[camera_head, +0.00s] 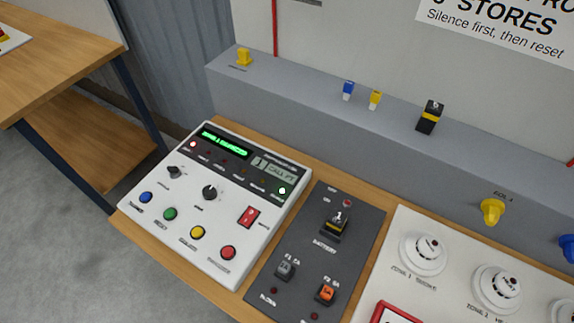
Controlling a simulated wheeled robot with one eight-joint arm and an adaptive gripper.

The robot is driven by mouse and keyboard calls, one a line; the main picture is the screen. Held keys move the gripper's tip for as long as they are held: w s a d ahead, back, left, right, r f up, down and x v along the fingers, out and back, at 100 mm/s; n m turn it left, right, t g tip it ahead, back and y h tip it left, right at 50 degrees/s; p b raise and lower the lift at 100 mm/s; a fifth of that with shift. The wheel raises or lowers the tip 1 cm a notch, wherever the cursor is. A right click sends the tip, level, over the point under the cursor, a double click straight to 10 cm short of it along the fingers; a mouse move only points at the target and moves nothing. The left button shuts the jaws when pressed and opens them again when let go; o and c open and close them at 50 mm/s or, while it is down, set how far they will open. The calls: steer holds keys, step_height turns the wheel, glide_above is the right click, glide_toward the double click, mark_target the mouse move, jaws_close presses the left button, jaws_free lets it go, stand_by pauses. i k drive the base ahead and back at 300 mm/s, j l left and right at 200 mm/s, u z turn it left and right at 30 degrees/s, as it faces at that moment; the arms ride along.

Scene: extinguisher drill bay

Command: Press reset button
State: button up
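A white control panel (190,256) lies on the wooden bench, left of centre. Along its front edge are a blue button (145,197), a green button (170,214), a yellow button (197,232) and a red button (228,252). Each has a small label below it. The panel also has a lit green display (222,146), two black knobs (210,192) and a red rocker switch (249,216). A red lamp and a green lamp are lit. My gripper is not in view.
A white board with detectors (423,254) is further right. A grey ledge (300,117) runs behind. Another wooden table (60,50) stands at left.

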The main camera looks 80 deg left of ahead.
mark_target(170, 213)
steer(key=u, duration=3.2)
